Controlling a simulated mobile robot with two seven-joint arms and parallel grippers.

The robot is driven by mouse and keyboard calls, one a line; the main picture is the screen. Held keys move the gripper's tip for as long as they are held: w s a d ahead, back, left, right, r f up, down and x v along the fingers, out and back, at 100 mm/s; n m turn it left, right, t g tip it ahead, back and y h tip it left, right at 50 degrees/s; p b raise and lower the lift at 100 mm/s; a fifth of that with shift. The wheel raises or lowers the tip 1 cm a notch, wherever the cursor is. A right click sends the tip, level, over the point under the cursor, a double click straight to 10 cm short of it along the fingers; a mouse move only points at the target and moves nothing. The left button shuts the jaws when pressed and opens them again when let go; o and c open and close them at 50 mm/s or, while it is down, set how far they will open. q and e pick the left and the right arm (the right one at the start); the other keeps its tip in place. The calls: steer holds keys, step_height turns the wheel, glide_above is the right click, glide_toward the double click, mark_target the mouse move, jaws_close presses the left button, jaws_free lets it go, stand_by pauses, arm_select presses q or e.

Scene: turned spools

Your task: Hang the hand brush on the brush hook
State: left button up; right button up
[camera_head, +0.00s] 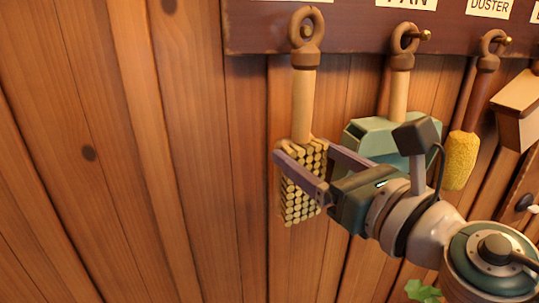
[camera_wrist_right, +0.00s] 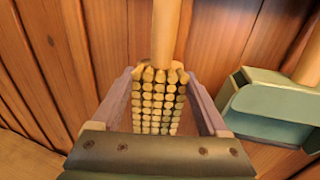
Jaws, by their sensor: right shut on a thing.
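The hand brush (camera_head: 303,105) is upright against the rack, with a pale wooden handle, a brown ring at its top and a block of pale bristles below. The brush hook (camera_head: 306,31) shows inside the ring's opening; how far the ring is over it is hard to tell. My right gripper (camera_head: 303,168) is shut on the brush's bristle head, one finger on each side. In the right wrist view the brush (camera_wrist_right: 158,100) stands between the two fingers, its handle running up out of view. The left gripper is not in view.
A dark red rack board (camera_head: 260,35) with labels runs along the top. A green dustpan (camera_head: 372,132) hangs just right of the brush, behind my right gripper. A yellow duster (camera_head: 461,155) and a wooden box-like thing (camera_head: 518,105) are farther right. The plank wall at left is clear.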

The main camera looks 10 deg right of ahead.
steer(key=shift+w+r, duration=0.15)
steer(key=shift+w, duration=0.3)
steer(key=shift+c, duration=0.8)
steer(key=shift+w, duration=0.25)
steer(key=shift+w+f+b, duration=0.2)
steer(key=shift+w+b, duration=0.25)
steer(key=shift+w+f, duration=0.25)
steer(key=o, duration=1.6)
steer(key=shift+f, duration=0.1)
steer(key=shift+c, duration=0.2)
steer(key=shift+s, duration=0.1)
